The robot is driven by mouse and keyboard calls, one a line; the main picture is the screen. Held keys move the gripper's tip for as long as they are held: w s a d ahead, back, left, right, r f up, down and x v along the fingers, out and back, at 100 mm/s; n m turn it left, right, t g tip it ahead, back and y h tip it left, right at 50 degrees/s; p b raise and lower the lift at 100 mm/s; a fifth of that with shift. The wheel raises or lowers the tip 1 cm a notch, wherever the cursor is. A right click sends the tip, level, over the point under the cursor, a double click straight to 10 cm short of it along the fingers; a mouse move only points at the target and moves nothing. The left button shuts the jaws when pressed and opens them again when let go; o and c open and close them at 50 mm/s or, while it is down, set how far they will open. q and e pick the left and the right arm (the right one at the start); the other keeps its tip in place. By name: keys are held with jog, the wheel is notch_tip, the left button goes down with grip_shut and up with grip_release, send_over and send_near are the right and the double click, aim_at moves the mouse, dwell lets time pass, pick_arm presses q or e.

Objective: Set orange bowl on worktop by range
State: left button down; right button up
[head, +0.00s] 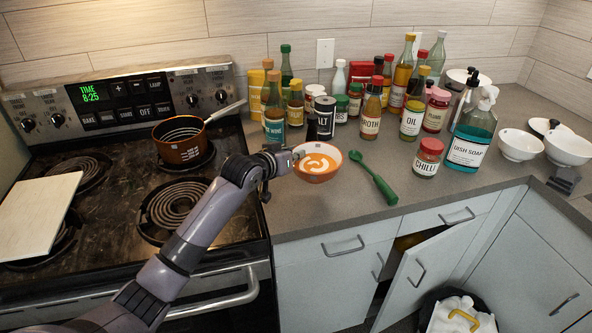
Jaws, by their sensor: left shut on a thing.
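The orange bowl (318,174), with a white pattern inside, is upright over the worktop (305,215) just right of the range (130,222). My left gripper (294,160) reaches across the range from the lower left and is shut on the bowl's left rim. I cannot tell whether the bowl's base touches the worktop. The fingertips are partly hidden at the rim. My right gripper is not in view.
A green spoon (374,178) lies right of the bowl. A dark salt shaker (322,118) and several bottles stand behind it. A chilli jar (427,157) is farther right. An orange pot (181,150) sits on a burner. A cabinet door (425,275) stands open below.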

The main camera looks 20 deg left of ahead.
pick_arm(q)
notch_tip(320, 180, down, 5)
jog(key=shift+r, duration=0.1)
jog(key=shift+f, duration=0.3)
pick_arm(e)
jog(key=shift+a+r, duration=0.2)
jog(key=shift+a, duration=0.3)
pick_arm(q)
jog(key=shift+f, duration=0.15)
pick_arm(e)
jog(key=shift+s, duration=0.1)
pick_arm(q)
jog(key=c, duration=1.7)
grip_release()
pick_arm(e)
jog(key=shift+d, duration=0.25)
pick_arm(q)
jog(key=v, duration=1.2)
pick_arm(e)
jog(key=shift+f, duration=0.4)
